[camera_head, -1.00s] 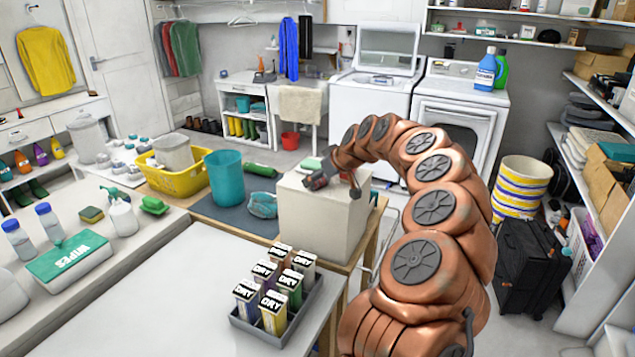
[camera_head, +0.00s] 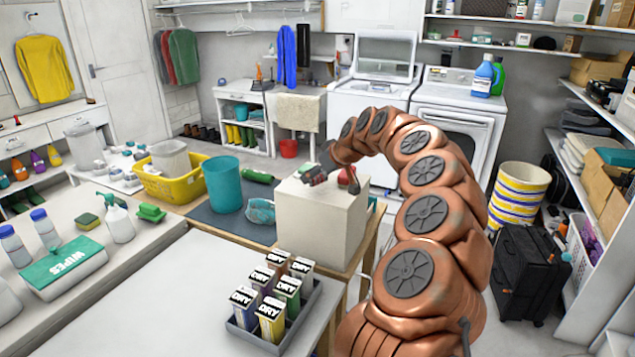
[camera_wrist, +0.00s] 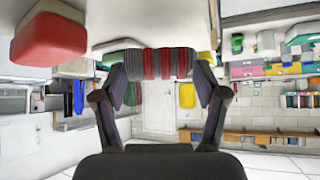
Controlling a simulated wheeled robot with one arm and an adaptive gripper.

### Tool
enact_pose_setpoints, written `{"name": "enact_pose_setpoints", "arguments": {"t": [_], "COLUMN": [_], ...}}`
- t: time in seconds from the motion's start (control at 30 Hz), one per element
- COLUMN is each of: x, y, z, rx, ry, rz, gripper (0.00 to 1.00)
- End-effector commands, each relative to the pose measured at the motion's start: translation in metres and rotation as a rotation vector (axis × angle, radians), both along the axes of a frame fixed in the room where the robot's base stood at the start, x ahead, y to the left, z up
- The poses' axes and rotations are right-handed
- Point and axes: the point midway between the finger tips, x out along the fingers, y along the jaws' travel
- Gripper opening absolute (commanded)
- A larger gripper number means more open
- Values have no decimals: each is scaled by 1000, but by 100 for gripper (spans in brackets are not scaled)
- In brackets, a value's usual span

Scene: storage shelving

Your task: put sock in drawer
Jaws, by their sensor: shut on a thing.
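My gripper (camera_head: 329,164) is above the back of a white block-like box (camera_head: 315,225) on the table. In the wrist view my gripper (camera_wrist: 160,88) is shut on a rolled sock (camera_wrist: 150,64) with dark red and grey stripes, held crosswise between the fingers. The sock (camera_head: 314,175) also shows small in the head view, close to the box top; whether it touches is unclear. White drawer fronts (camera_head: 20,143) are in the cabinet at the far left wall and look shut.
A teal bin (camera_head: 222,185) and yellow basket (camera_head: 172,185) stand left of the box. A grey tray (camera_head: 312,303) of DRY cartons is in front. A red block (camera_wrist: 48,38) is near the gripper in the wrist view. Washing machines stand behind; a black suitcase (camera_head: 525,275) stands right.

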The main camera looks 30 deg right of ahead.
Motion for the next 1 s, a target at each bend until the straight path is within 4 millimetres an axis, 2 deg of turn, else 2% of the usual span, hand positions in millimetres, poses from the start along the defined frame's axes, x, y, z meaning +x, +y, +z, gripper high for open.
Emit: {"name": "enact_pose_setpoints", "arguments": {"t": [0.13,0.63,0.77,1.0], "x": [-1,-27,-42,-81], "y": [0,11,16,34], "z": [9,9,12,14], "rx": [-1,0,0,0], "ry": [-1,-2,-5,-2], "rz": [0,0,-1,1], "gripper": [44,44,44,44]}}
